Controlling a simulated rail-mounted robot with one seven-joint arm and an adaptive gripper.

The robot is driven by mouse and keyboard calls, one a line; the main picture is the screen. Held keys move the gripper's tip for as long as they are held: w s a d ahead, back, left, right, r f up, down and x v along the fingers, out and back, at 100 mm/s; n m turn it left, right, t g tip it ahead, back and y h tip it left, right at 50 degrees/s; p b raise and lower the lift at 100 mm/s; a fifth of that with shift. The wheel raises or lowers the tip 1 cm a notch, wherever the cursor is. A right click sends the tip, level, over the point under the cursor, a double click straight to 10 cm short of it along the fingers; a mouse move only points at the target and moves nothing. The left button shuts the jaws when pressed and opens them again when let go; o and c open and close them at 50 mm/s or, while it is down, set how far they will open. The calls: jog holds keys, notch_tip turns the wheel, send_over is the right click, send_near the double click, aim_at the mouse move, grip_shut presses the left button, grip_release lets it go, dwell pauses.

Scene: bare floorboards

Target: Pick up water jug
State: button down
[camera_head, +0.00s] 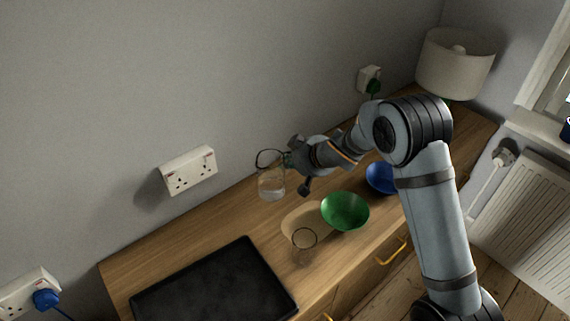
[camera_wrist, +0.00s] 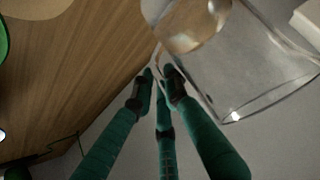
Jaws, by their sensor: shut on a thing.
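The water jug (camera_head: 271,187) is clear glass with a dark-looking rim, above the wooden sideboard near the wall. My gripper (camera_head: 286,160) reaches it from the right, at its upper part. In the wrist view the transparent jug (camera_wrist: 250,75) fills the upper right, and the green fingers of my gripper (camera_wrist: 160,75) are closed together on a thin part of it that looks like the handle. The exact grip is hard to make out through the glass. The jug appears held up off the surface, close to upright in the head view.
On the sideboard (camera_head: 150,264) stand a drinking glass (camera_head: 304,242), a green bowl (camera_head: 345,212), a blue bowl (camera_head: 381,178) and a lamp (camera_head: 455,65). A black flat tray or mat (camera_head: 215,285) lies at the front left. A double socket (camera_head: 189,170) is on the wall behind.

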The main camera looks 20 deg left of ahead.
jog(key=s+d+r+p, duration=0.1)
jog(key=s+d+r, duration=0.2)
jog(key=d+r, duration=0.3)
jog(key=shift+s+d, duration=0.15)
jog(key=shift+d, duration=1.4)
jog(key=shift+r, duration=0.1)
dwell(0.3)
